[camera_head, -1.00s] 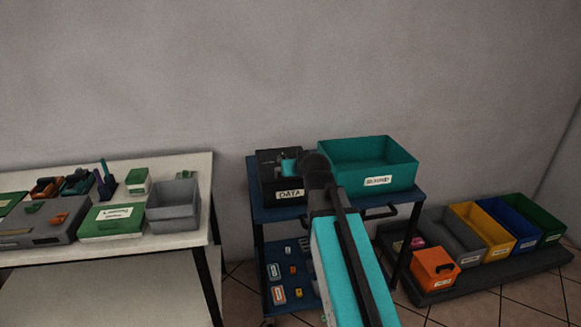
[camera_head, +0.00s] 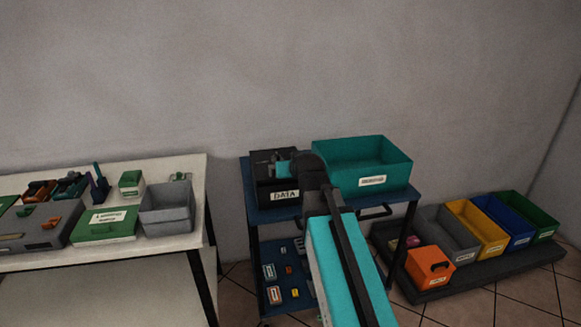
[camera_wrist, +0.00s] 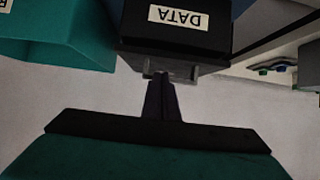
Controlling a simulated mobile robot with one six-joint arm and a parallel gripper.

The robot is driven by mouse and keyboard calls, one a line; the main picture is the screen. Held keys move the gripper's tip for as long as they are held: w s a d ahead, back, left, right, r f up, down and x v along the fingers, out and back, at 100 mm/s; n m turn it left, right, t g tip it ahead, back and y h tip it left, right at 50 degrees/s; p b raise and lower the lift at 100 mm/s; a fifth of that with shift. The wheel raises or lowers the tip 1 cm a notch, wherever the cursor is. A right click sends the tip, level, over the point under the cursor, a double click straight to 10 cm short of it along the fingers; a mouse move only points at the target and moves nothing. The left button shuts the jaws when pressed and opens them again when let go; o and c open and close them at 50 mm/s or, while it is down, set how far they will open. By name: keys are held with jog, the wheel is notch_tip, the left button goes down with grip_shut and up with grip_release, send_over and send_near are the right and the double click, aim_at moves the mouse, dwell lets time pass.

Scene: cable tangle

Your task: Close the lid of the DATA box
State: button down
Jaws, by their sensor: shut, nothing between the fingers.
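The DATA box (camera_head: 264,190) is a black box with a white DATA label, on the top of a blue cart. In the wrist view the black box (camera_wrist: 215,42) appears upside down at the top, with its label facing me. A grey, handle-like piece (camera_wrist: 184,71) shows along its edge. My gripper (camera_head: 264,165) reaches over the box from the right in the head view. In the wrist view my gripper (camera_wrist: 161,76) is shut and empty, its tips close to that edge; I cannot tell if they touch. My arm hides part of the box, and the lid's angle is unclear.
A teal bin (camera_head: 393,163) stands right beside the box on the cart (camera_head: 262,213). A white table (camera_head: 150,250) with bins and tools is at the left. Several coloured bins sit on a low dark platform (camera_head: 470,281) at the right. A plain wall stands behind.

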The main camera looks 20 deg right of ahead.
jog(key=b+v, duration=0.2)
jog(key=b, duration=0.1)
jog(key=b+v, duration=0.3)
jog(key=shift+s+f, duration=0.2)
jog(key=shift+f, duration=0.15)
jog(key=s+b, duration=0.1)
jog(key=b, duration=0.4)
jog(key=shift+s+a+f, duration=0.1)
jog(key=shift+s+f, duration=0.2)
jog(key=shift+s, duration=0.1)
jog(key=shift+s+f+b, duration=0.15)
jog(key=shift+s+b, duration=0.45)
jog(key=shift+b, duration=0.65)
jog(key=shift+s+f+b, duration=0.15)
jog(key=shift+s+b, duration=0.45)
jog(key=shift+b, duration=0.6)
jog(key=shift+a, duration=0.1)
